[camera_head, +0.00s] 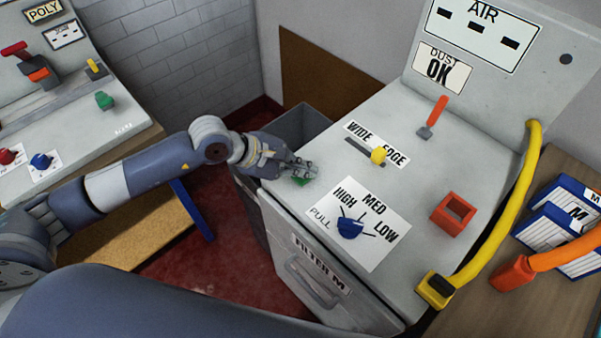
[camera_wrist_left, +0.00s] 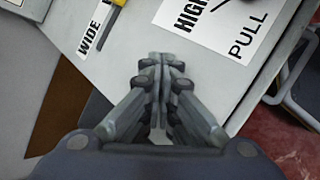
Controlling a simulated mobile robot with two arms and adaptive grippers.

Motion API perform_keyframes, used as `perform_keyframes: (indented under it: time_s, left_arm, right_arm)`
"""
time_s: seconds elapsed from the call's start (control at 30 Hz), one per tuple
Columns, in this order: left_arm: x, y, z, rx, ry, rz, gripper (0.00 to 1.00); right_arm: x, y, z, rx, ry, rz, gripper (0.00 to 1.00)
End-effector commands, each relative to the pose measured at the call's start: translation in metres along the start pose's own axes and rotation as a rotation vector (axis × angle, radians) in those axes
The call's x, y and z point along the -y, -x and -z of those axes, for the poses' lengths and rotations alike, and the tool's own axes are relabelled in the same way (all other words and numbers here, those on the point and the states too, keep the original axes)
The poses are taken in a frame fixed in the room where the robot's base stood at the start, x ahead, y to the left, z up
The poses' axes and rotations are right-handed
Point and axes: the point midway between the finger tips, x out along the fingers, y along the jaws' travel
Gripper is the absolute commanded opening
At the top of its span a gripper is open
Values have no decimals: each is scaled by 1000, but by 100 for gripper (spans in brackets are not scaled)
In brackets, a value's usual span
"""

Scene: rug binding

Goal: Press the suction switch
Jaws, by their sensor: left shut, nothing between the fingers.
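The grey suction machine (camera_head: 440,155) has controls on its sloped top. A small green part (camera_head: 302,181), which may be the suction switch, shows at the top's left edge, mostly hidden by my left gripper (camera_head: 311,169). That gripper is shut and empty, its fingertips over or against the green part; I cannot tell if they touch. In the left wrist view the shut fingertips (camera_wrist_left: 160,60) lie over the panel's edge, and the green part is hidden. My right gripper is out of view.
Near the gripper are a yellow slider (camera_head: 378,155), a blue knob (camera_head: 350,229), an orange lever (camera_head: 432,117) and a red square socket (camera_head: 453,213). A yellow hose (camera_head: 508,219) runs down the right side. A grey bin (camera_head: 300,126) stands behind the gripper.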

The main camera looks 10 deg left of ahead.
Motion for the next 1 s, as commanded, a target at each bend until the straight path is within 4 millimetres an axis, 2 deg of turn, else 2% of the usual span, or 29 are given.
perform_keyframes:
  time_s: [0.77,1.0]
  left_arm:
    - [4,-6,4,-1,0,0,0]
    - [2,-3,3,-1,0,1,0]
  right_arm:
    - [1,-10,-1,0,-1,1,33]
    - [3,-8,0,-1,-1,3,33]
